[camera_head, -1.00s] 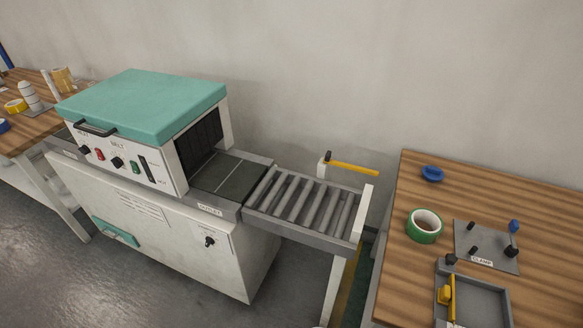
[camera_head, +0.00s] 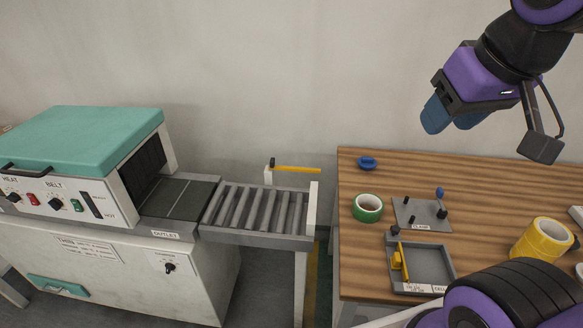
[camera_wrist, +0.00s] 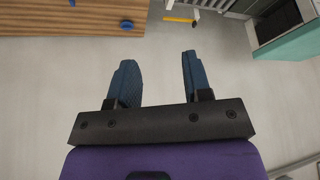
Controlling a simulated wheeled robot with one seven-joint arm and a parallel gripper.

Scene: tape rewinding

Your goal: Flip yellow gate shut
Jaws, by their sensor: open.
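A yellow bar (camera_head: 297,169) extends level to the right from a dark pivot on a white post at the back of the roller conveyor's end. It also shows in the wrist view (camera_wrist: 180,20), at the top. The frames do not settle which is the gate. My gripper (camera_head: 452,123) is open and empty, high above the table's back. Its two blue fingers are spread in the wrist view (camera_wrist: 157,62).
The grey roller conveyor (camera_head: 255,233) joins the teal-topped machine (camera_head: 85,145). A gap separates it from the wooden table (camera_head: 355,275). A blue ring (camera_head: 367,162), green tape roll (camera_head: 368,207), clamp plate (camera_head: 412,213) and yellow tape rolls (camera_head: 546,239) are on the table.

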